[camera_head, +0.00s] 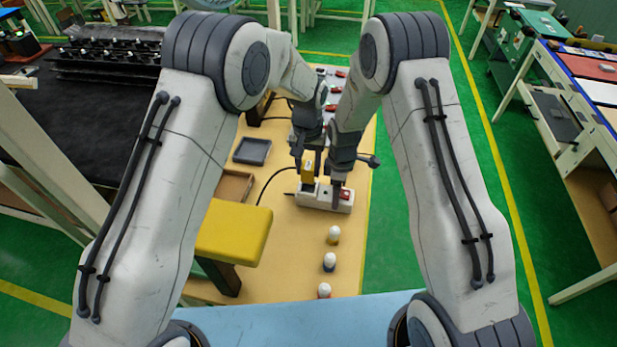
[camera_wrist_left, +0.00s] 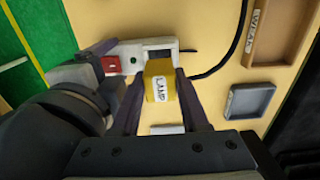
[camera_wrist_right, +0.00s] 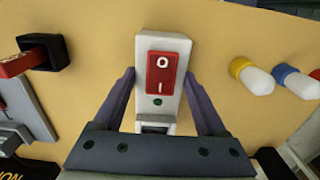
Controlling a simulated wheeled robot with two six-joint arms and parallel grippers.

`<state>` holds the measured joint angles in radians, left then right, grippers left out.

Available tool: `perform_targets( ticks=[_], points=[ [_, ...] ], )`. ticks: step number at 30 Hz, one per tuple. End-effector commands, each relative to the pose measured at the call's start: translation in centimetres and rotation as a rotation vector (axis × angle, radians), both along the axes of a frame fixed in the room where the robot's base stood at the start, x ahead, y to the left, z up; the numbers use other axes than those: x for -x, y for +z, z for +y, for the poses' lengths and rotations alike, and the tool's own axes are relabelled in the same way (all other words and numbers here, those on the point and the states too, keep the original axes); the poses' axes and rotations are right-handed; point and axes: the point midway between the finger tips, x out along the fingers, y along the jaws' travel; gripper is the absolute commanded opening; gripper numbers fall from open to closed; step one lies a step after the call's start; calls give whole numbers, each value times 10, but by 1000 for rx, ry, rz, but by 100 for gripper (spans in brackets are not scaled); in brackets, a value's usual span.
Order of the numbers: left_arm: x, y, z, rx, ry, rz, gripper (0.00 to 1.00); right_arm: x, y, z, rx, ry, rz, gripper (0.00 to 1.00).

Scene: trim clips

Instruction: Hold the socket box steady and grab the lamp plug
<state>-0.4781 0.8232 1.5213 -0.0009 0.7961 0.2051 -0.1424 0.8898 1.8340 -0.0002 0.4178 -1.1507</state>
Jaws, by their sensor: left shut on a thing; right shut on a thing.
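The socket box (camera_head: 324,198) is a long white block lying on the tan table, with a red rocker switch (camera_wrist_right: 161,75) at one end and a dark socket opening (camera_wrist_left: 157,56) at the other. The lamp plug (camera_wrist_left: 160,90) is a yellow block labelled LAMP, at the socket end of the box. My left gripper (camera_head: 306,168) is shut on the lamp plug, a finger on each side. I cannot tell if the plug is seated in the box or just above it. My right gripper (camera_wrist_right: 160,95) is shut on the socket box, its fingers on both sides of the switch end.
Several white-topped bulbs (camera_head: 333,235) stand near the table's front right. A dark tray (camera_head: 252,151) and a brown tray (camera_head: 234,187) lie left of the box. A black cable (camera_head: 268,184) curves left of the box.

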Motion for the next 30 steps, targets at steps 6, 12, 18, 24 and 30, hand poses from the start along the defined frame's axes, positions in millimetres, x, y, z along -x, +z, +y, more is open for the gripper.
perform_targets(
  ticks=[6,12,18,24,30],
  points=[
    [0,37,0,2,0,-2,0,0,0,0,-1,0,-1,0],
    [0,47,0,1,0,1,0,0,0,0,-1,0,-1,0],
    [0,47,0,1,0,1,0,0,0,0,-1,0,-1,78],
    [0,47,0,1,0,1,0,0,0,0,0,0,-1,100],
    [0,47,0,1,0,1,0,-1,8,0,0,0,-2,100]
  ],
)
